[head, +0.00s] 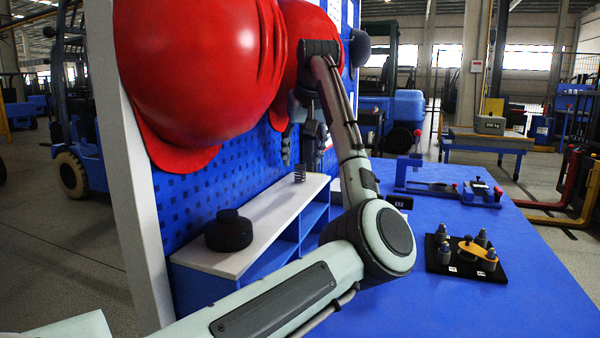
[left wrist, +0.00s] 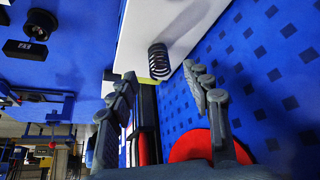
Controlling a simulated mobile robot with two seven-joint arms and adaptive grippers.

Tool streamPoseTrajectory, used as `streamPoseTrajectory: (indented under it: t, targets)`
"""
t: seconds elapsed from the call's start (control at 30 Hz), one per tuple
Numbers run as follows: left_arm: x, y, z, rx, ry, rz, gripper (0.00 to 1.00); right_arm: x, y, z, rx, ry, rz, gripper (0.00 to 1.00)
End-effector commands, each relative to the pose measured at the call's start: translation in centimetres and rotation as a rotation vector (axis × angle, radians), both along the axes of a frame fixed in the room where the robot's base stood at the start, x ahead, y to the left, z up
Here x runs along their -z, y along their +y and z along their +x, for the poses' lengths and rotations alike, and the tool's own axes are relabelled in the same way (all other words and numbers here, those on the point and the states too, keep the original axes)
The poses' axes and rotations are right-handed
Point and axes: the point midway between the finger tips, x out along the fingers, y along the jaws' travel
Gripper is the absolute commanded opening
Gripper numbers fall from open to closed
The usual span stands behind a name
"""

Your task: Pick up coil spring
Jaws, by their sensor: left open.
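The dark coil spring (head: 299,173) stands upright near the far end of the white shelf top (head: 270,215). My left gripper (head: 302,148) is just above and behind the spring in the head view, partly hidden by my own arm. In the left wrist view the spring (left wrist: 159,62) shows ahead, between the lines of the two open fingers (left wrist: 160,78). The fingers are apart and hold nothing; I cannot tell the exact gap to the spring. My right gripper is not in view.
A black round weight (head: 229,232) sits at the shelf's near end. A blue perforated panel (head: 200,200) with red helmets (head: 200,70) rises behind the shelf. A black tray (head: 466,257) with several grey pegs and a blue fixture (head: 440,185) stand on the blue table (head: 480,310).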

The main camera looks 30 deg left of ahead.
Motion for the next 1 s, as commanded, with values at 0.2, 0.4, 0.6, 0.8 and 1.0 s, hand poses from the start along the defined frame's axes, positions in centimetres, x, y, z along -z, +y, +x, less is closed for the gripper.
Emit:
streamPoseTrajectory:
  t: [0.2,0.4,0.6,0.8,1.0]
  targets:
    - [3.2,1.3,1.2,0.000,0.002,-0.002,0.50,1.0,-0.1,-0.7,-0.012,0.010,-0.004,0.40]
    - [3.9,1.6,1.5,0.000,0.000,-0.001,0.50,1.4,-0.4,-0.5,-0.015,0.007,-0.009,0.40]
    - [3.9,1.6,1.5,0.000,0.001,-0.001,0.44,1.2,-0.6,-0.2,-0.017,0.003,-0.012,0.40]
    - [3.9,1.6,1.5,0.000,0.001,-0.001,0.19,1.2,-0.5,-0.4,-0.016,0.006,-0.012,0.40]
    - [3.9,1.6,1.5,0.000,0.000,0.000,0.05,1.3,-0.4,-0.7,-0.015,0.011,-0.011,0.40]
